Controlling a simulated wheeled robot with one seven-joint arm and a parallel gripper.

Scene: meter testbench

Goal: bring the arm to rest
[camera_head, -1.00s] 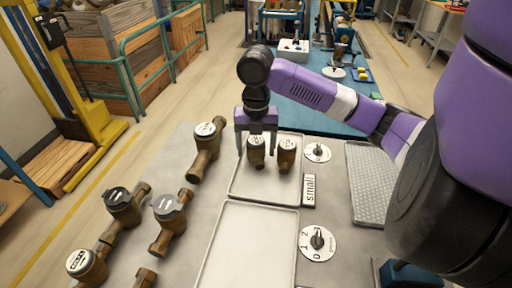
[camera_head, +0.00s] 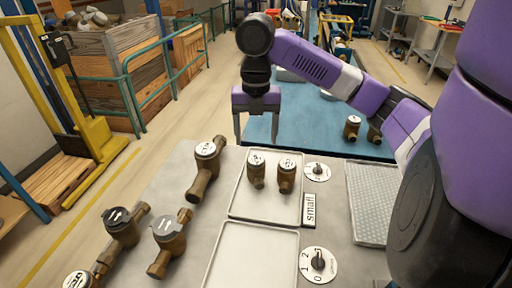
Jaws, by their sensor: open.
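My gripper (camera_head: 257,138) hangs at the upper middle, fingers pointing down and apart, with nothing between them. It is above and behind the far tray (camera_head: 237,204), in front of the blue surface in the picture. Two brass meters with white dials stand in that tray: a left meter (camera_head: 256,172) and a right meter (camera_head: 286,178). The gripper is clear of both. My purple arm reaches in from the right.
Several brass meters, such as one with a white dial (camera_head: 204,170), lie on the left of the grey table (camera_head: 176,192).

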